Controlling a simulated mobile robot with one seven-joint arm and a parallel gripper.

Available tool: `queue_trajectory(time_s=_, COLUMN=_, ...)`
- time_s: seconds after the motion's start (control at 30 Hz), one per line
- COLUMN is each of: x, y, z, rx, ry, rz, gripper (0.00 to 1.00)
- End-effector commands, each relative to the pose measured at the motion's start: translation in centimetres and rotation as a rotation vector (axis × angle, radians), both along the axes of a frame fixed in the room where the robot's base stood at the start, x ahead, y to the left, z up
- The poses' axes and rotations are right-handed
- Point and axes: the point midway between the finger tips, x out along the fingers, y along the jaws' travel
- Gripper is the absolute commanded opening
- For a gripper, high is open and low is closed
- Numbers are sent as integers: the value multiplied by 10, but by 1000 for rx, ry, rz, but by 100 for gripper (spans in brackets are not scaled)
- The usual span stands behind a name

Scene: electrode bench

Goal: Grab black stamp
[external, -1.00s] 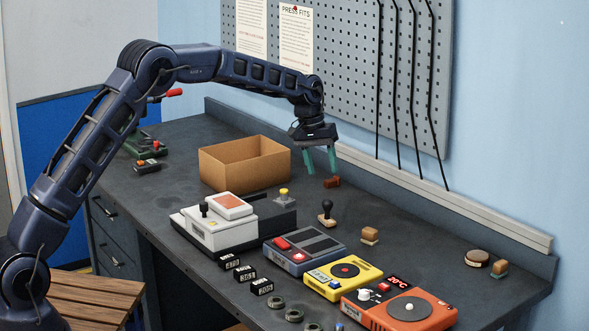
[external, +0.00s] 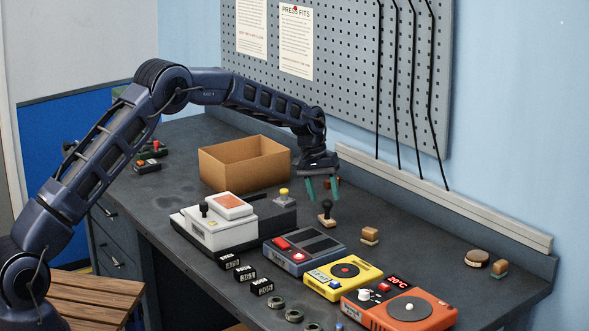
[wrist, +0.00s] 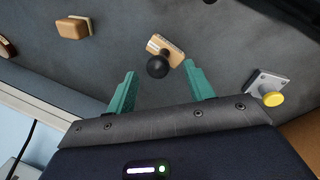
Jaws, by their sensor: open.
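The black stamp (external: 326,212) stands upright on the bench, with a round black knob handle and a light wooden base. In the wrist view its black knob (wrist: 158,66) shows just beyond the fingertips, between their lines, with the wooden base behind it. My gripper (external: 323,195) has teal fingers pointing down. It is open and empty, above and slightly behind the stamp in the external view. In the wrist view my gripper (wrist: 160,80) has its two fingers spread apart, and the stamp appears apart from both.
A cardboard box (external: 243,166) stands left of my gripper. A yellow-knobbed piece (external: 284,195) is left of the stamp, and a wooden block stamp (external: 370,235) is to its right. A grey device (external: 303,249) and a yellow device (external: 343,277) sit in front. The pegboard wall rises behind.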

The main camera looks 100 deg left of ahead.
Motion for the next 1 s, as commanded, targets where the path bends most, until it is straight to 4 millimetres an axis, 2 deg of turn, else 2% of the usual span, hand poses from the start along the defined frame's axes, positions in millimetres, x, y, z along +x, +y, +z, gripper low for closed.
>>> queue_trajectory(time_s=0.23, x=10, y=-3, z=-33, rx=-2, ry=1, rz=0, gripper=53)
queue_trajectory(time_s=0.53, x=12, y=-4, z=-39, rx=-1, ry=0, rz=0, gripper=53)
queue_trajectory(time_s=0.77, x=12, y=-4, z=-39, rx=-1, ry=0, rz=0, gripper=8)
queue_trajectory(time_s=0.8, x=12, y=-4, z=-39, rx=-1, ry=0, rz=0, gripper=5)
queue_trajectory(time_s=1.0, x=12, y=-4, z=-39, rx=-1, ry=0, rz=0, gripper=5)
